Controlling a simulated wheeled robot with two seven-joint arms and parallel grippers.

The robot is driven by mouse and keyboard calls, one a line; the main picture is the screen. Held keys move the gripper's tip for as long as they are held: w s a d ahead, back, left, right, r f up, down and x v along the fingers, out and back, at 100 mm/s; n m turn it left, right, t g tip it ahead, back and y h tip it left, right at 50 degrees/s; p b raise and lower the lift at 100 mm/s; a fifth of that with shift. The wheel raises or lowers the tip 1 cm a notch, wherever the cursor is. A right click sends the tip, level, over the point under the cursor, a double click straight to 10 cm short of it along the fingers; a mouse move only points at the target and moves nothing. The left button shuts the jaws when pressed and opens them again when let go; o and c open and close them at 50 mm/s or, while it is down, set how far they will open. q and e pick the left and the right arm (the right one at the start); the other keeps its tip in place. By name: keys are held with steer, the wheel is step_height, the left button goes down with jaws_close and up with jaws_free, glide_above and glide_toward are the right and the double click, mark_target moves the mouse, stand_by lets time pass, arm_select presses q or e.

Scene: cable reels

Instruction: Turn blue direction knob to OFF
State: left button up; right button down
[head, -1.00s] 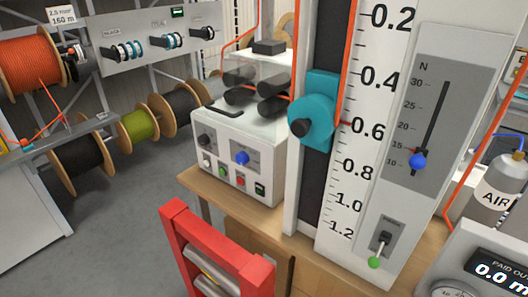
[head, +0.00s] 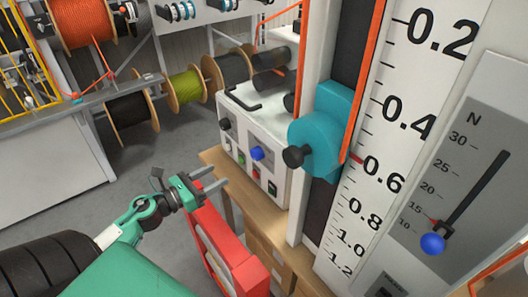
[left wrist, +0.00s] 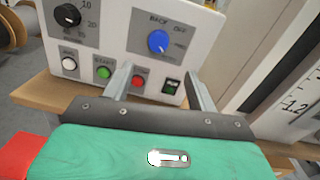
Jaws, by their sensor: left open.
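The blue direction knob (head: 257,153) sits on the front panel of a white control box (head: 243,122) on the wooden bench. In the left wrist view the blue knob (left wrist: 158,41) shows with BACK and OFF lettering above it; its exact setting is too blurred to tell. My left gripper (head: 221,176) is open and empty, in front of the box and below left of the knob in the head view. In the left wrist view its two fingers (left wrist: 158,78) point at the panel, below the knob and apart from it. My right gripper is not in view.
Black dial (left wrist: 67,15), white (left wrist: 69,64), green (left wrist: 103,72) and red (left wrist: 139,81) buttons and a green-lit switch (left wrist: 171,86) share the panel. A red frame (head: 225,247) stands below my gripper. A teal block (head: 320,135) on a tall scale stands right of the box.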

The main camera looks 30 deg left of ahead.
mark_target(253, 155)
arm_select(q)
steer(key=p+x, duration=0.4)
steer(key=x, duration=0.7)
steer(key=shift+w+p, duration=0.35)
steer(key=shift+w, duration=0.05)
steer(key=shift+w+d, duration=0.25)
steer(key=shift+w, duration=0.3)
steer(key=shift+w+d+f, duration=0.1)
steer(key=shift+w, duration=0.05)
steer(key=shift+c, duration=0.9)
steer(key=c, duration=0.8)
